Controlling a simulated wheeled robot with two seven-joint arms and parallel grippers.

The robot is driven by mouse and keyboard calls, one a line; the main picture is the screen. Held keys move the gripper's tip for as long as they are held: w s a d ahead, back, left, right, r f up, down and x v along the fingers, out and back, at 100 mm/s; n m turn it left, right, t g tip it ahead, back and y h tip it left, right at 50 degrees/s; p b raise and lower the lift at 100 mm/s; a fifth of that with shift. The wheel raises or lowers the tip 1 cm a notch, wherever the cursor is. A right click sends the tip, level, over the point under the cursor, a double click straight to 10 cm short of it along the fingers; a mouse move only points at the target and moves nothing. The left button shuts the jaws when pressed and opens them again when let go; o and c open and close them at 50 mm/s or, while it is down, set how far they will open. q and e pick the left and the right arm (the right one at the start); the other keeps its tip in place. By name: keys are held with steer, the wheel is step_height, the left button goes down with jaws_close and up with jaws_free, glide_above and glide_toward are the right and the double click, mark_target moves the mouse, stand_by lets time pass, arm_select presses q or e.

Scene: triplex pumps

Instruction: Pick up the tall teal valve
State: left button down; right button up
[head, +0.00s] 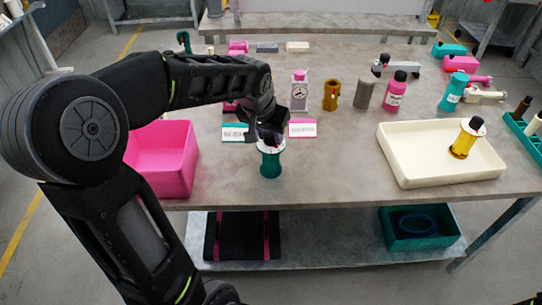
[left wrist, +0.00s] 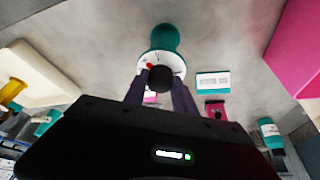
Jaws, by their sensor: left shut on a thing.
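The teal valve (head: 270,163) has a teal body, a white dial disc with a red mark, and a black knob on top. It is upright near the front edge of the table, below my left gripper (head: 269,130). In the left wrist view the valve (left wrist: 165,38) shows beyond the fingers, and my left gripper (left wrist: 162,85) is shut on its black knob. I cannot tell whether its base touches the table.
A pink bin (head: 172,180) stands left of the valve. A cream tray (head: 405,170) with a yellow valve (head: 463,140) lies to the right. Two label cards (head: 302,128), bottles and other valves stand behind. The table between the valve and the tray is clear.

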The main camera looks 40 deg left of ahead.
arm_select(q)
steer(key=shift+r, duration=0.15)
stand_by(0.8)
step_height(320, 180, up, 10)
stand_by(0.4)
steer(key=shift+w, duration=0.1)
stand_by(0.4)
